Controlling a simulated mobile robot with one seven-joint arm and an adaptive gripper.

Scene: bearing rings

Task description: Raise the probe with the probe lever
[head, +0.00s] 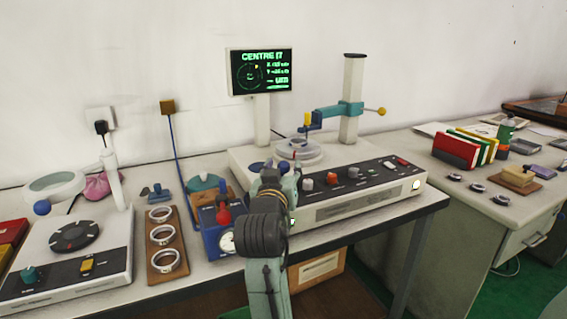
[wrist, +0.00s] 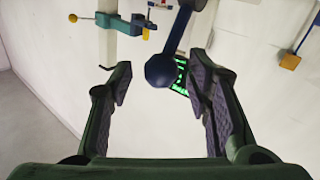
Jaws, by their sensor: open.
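The probe lever appears in the wrist view as a dark blue stem with a round knob (wrist: 160,70). The knob shows between the two fingers of my gripper (wrist: 159,64), with gaps on both sides; I cannot tell how deep it is. My gripper is open and empty. In the head view my gripper (head: 273,178) is at the front left of the measuring machine (head: 350,205) and hides part of it. The teal carriage (head: 340,109) with a yellow ball sits on the white column (head: 352,80). A dark blue probe holder (head: 310,127) hangs at its left, above the round table (head: 293,152).
A screen (head: 261,71) reading "CENTRE" stands behind. A blue box with a dial (head: 212,238) stands close to my arm at the left. Rings lie on a wooden board (head: 154,275). A second table (head: 425,185) on the right holds books and small parts.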

